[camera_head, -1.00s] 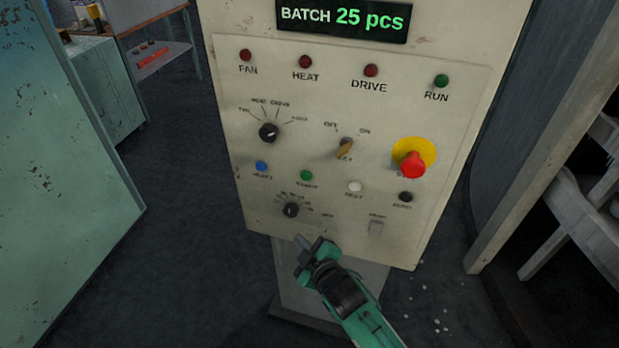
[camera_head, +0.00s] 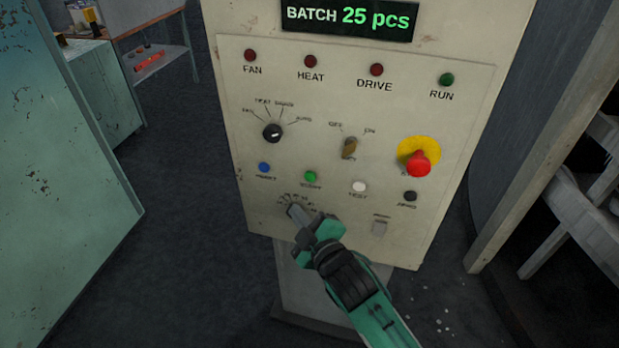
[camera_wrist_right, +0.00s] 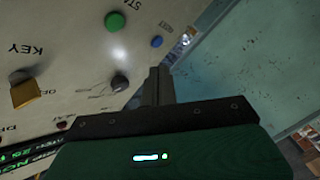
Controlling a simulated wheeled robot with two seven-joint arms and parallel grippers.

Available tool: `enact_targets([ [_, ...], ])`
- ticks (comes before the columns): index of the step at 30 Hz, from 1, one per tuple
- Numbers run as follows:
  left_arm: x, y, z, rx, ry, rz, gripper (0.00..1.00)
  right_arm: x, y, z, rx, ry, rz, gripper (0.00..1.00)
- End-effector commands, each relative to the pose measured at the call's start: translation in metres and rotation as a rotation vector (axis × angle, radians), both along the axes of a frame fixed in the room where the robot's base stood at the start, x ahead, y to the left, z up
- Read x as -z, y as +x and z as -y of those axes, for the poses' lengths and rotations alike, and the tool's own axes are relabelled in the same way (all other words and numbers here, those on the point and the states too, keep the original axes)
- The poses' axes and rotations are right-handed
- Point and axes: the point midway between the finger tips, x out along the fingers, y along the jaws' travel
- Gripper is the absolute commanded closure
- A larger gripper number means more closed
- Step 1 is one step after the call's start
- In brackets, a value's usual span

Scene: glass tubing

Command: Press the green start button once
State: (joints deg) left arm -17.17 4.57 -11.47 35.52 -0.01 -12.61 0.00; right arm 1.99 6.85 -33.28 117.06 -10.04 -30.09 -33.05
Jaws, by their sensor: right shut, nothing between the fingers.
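The green start button (camera_head: 310,176) sits on the cream control panel, in the row between a blue button (camera_head: 264,167) and a white button (camera_head: 358,187). The green button also shows in the right wrist view (camera_wrist_right: 115,20), near the top edge. My right gripper (camera_head: 294,210) is shut and empty. In the head view its tips show below and slightly left of the green button, over the small lower knob, which is hidden. In the wrist view the closed fingers (camera_wrist_right: 158,85) appear apart from the button. My left gripper is not in view.
The panel also carries a black selector knob (camera_head: 272,132), a key switch (camera_head: 349,148), a red emergency stop (camera_head: 418,164) on yellow, and a black button (camera_head: 410,196). The green RUN lamp (camera_head: 447,79) is higher up. A teal cabinet (camera_head: 60,200) stands at left.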

Motion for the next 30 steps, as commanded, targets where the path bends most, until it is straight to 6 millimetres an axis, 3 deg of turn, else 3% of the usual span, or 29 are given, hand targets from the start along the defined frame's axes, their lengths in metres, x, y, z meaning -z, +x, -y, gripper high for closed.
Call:
enact_targets([
  [10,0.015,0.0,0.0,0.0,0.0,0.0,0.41,0.001,0.047,0.016,0.002,-0.001,0.002,1.0],
  [15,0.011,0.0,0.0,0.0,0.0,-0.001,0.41,-0.001,0.064,0.021,0.0,-0.001,0.002,1.0],
  [30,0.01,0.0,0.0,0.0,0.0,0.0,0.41,-0.001,0.074,0.024,0.001,0.001,0.0,1.0],
])
